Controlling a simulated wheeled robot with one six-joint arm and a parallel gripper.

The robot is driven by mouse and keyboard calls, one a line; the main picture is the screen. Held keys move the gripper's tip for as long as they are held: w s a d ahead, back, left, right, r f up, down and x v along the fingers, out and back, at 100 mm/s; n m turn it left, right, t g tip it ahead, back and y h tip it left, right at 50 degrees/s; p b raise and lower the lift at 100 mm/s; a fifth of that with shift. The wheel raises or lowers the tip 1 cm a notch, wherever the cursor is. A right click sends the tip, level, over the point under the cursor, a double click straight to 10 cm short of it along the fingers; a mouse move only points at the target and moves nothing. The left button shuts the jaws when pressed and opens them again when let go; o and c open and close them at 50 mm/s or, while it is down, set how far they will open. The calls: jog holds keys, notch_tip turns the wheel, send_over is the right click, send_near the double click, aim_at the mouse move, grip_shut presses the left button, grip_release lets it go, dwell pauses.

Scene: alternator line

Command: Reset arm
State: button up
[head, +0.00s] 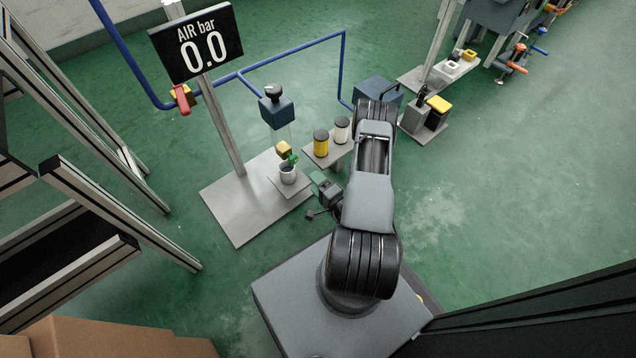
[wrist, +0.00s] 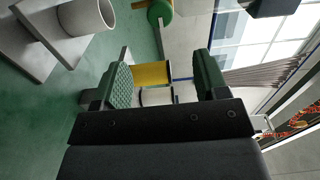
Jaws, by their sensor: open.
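My gripper (wrist: 163,84) is open, with its two green-padded fingers apart in the wrist view. Nothing is held between them; a yellow cylinder (wrist: 151,74) shows in the gap, beyond the fingers. In the head view my arm reaches away from my base and folds back, and my gripper (head: 325,188) is at its left side, just right of the small pot with a green plant (head: 288,174). The arm hides part of what lies behind it.
Yellow (head: 321,143) and white (head: 342,130) cylinders stand on a small shelf near the arm. Metal frames (head: 90,120) are at left. Green floor is open at right.

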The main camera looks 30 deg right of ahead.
jog(key=shift+s, duration=0.4)
jog(key=w+a+r+n+g+y+p, duration=0.1)
jog(key=a+r+n+g+y+p, duration=0.2)
jog(key=r, duration=0.4)
jog(key=w+a+r+n+y+p, duration=0.1)
jog(key=w+a+r+y+p, duration=0.15)
jog(key=r+y, duration=0.4)
jog(key=w+a+r+n+g+y+p, duration=0.1)
jog(key=a+r+n+g+y+p, duration=0.2)
jog(key=r, duration=0.5)
jog(key=s+a+r+n+g+p, duration=0.25)
jog(key=a+r+g+p, duration=0.2)
jog(key=r, duration=0.45)
jog(key=s+a+r+n+g+p, duration=0.25)
jog(key=r+g+p, duration=0.25)
jog(key=r, duration=0.3)
jog(key=s+d+r+n+h+p, duration=0.1)
jog(key=r+h+p, duration=0.6)
jog(key=r, duration=0.8)
jog(key=s+d+r+n+t+h+p, duration=0.1)
jog(key=s+r+n+h+p, duration=0.2)
jog(key=s+r+h+p, duration=0.3)
notch_tip(320, 180, up, 10)
jog(key=h+p, duration=0.1)
jog(key=p, duration=0.4)
jog(key=shift+s+d+n, duration=0.2)
jog(key=shift+d+n, duration=0.15)
jog(key=shift+n, duration=0.05)
jog(key=shift+r, duration=0.1)
